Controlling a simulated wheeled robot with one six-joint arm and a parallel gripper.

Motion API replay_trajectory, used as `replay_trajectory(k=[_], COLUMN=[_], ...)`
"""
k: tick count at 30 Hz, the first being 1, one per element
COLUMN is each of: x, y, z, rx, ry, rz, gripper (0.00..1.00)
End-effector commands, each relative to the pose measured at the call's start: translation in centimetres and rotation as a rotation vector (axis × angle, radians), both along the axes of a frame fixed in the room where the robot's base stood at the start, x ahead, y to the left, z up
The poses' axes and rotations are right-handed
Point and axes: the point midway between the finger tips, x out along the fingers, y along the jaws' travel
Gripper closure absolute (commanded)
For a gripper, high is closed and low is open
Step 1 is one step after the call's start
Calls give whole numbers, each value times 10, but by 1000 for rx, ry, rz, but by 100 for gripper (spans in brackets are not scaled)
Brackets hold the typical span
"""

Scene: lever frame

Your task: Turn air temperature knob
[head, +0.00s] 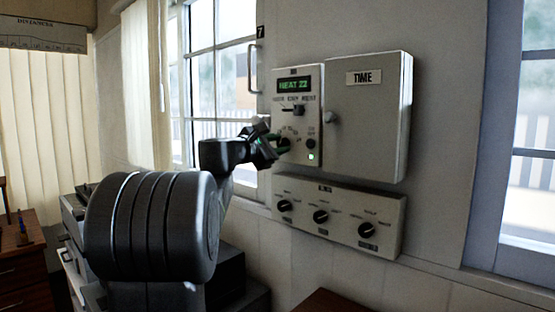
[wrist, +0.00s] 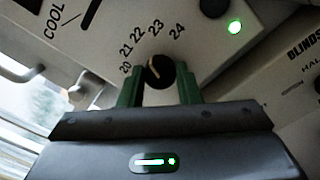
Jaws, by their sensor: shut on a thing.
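The air temperature knob (wrist: 160,72) is a small black dial with a pale pointer line. It sits under a printed scale running from 20 to 24 on a white control panel (head: 291,75). In the wrist view the pointer leans toward the upper left, near 22. My gripper (wrist: 160,88) has its green fingers on either side of the knob and is shut on it. In the head view my gripper (head: 277,147) reaches the panel's lower left and mostly hides the knob. The green display (head: 294,85) reads HEAT 22.
A white box marked TIME (head: 368,110) adjoins the panel on the right. Below is a white panel with three black knobs (head: 338,216). A green light (wrist: 235,27) glows near the knob. A window (head: 225,70) lies to the left.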

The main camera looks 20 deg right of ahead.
Motion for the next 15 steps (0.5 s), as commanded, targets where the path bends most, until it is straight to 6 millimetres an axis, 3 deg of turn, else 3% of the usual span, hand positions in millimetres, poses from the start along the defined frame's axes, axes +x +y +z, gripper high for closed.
replay_trajectory(k=[15], x=[0], y=[0], z=[-6], rx=[188], ry=[-455], rz=[0], gripper=[92])
